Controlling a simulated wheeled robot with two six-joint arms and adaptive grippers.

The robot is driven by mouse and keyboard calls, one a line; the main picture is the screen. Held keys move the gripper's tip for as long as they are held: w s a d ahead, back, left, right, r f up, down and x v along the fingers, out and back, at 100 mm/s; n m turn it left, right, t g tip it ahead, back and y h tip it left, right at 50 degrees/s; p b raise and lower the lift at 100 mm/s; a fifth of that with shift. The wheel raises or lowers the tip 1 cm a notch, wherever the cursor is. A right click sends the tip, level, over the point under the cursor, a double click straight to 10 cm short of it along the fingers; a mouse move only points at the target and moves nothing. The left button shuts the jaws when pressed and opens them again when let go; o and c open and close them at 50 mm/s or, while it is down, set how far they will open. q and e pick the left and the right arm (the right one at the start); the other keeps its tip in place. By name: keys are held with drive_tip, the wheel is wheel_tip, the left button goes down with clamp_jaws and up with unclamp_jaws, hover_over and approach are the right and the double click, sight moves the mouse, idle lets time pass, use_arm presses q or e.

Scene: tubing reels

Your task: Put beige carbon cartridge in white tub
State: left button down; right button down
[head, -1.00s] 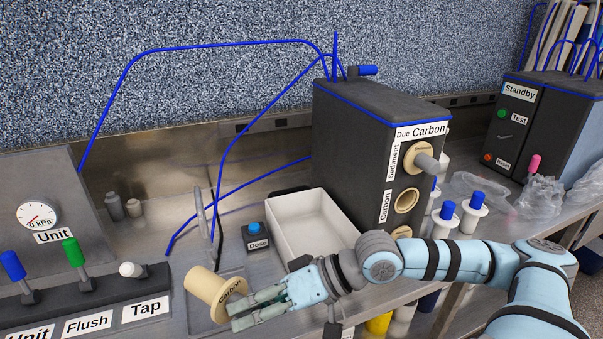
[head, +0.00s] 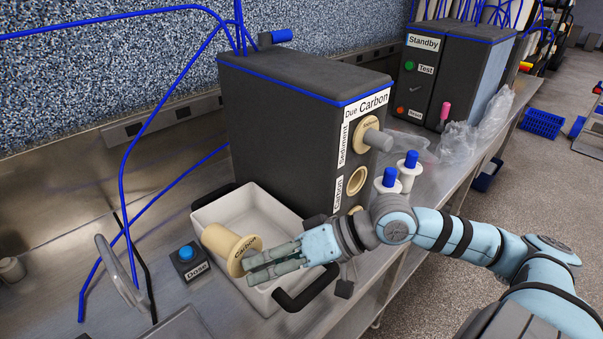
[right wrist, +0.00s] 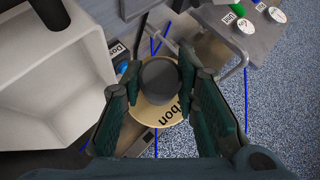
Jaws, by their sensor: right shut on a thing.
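The beige carbon cartridge (head: 230,250), a spool-shaped piece with a "Carbon" label, is held in my right gripper (head: 258,266). The right wrist view shows the jaws (right wrist: 160,95) closed around its dark grey knob, with the beige flange (right wrist: 157,113) beyond. The white tub (head: 222,205) is an open rectangular tub on the metal counter. In the head view the cartridge overlaps the tub's left front part. In the right wrist view the tub (right wrist: 50,75) lies to the left of the cartridge, apart from it in the picture. My left gripper is not in view.
The dark filter unit (head: 290,130) with beige ports stands right behind the tub. A Dose button box (head: 189,262) is left of the tub. A black handle (head: 305,290) is at the tub's front. Blue tubes (head: 125,190) hang at left. White, blue-topped cartridges (head: 387,190) stand at right.

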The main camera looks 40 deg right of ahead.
drive_tip(key=w+d+r+m+t+h+p, duration=0.2)
drive_tip(key=w+d+r, duration=0.5)
drive_tip(key=w+d, duration=0.25)
wheel_tip(320, 180, down, 6)
drive_tip(key=b, duration=0.8)
drive_tip(key=shift+w+f+m, duration=0.25)
drive_tip(key=shift+w+m, duration=0.05)
drive_tip(key=shift+w, duration=0.05)
drive_tip(key=shift+d, duration=0.1)
drive_tip(key=c, duration=1.2)
unclamp_jaws()
drive_tip(key=shift+s, duration=0.1)
wheel_tip(320, 180, up, 10)
drive_tip(key=shift+r, duration=0.1)
